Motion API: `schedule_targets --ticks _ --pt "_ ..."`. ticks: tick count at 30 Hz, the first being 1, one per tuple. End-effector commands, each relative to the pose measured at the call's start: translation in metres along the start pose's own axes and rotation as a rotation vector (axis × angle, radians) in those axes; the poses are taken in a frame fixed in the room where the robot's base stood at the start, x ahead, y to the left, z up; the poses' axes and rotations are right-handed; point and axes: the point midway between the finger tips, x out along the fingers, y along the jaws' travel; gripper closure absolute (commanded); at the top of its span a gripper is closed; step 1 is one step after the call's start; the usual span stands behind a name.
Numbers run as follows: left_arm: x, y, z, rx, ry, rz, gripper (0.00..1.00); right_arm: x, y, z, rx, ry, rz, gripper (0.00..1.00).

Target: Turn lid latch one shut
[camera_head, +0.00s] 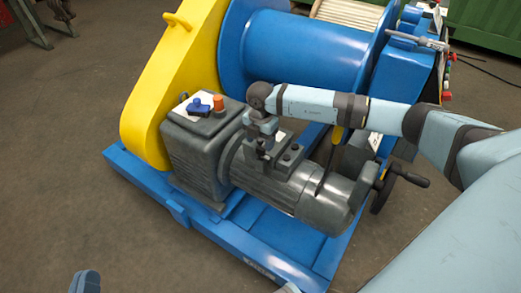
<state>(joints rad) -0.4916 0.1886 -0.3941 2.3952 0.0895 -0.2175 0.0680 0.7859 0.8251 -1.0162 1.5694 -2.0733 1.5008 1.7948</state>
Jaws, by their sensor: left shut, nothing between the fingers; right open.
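The dark grey terminal box (284,168) sits on top of the ribbed grey motor, with small raised dark parts on its lid. I cannot tell which of these is lid latch one. My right gripper (262,146) points down at the left part of this lid, its wrist above it. It is open, but its fingers are small and dark against the lid, and I cannot tell whether they touch a latch or stand around it. The gripper hides part of the lid. My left gripper is not clearly seen.
A yellow chain guard (173,75) and blue drum (290,50) stand behind the motor. The grey gearbox (203,145) carries a blue part (197,106) and an orange cap (219,102). A handwheel (384,186) stands right of the motor. Open floor lies left.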

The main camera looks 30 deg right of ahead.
Motion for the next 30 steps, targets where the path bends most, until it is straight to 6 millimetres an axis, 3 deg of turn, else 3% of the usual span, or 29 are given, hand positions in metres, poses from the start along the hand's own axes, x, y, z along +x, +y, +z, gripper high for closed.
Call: schedule_targets --ticks 1,6,17,24,30 --pt "0.0 0.002 -0.002 -0.003 0.021 0.008 1.0 0.011 -0.001 0.0 0.0 0.001 -0.002 0.38" --pt "0.001 0.006 -0.011 -0.011 0.067 0.026 1.0 0.027 -0.001 0.0 -0.001 0.001 -0.001 0.38" --pt "0.001 0.008 -0.015 -0.013 0.082 0.031 1.0 0.03 0.0 -0.001 -0.002 0.001 0.0 0.38" --pt "0.001 0.008 -0.015 -0.013 0.082 0.031 1.0 0.03 0.0 -0.001 -0.002 0.002 0.0 0.88" --pt "0.001 0.008 -0.016 -0.013 0.08 0.031 1.0 0.03 0.0 -0.001 -0.009 0.002 -0.001 0.88"
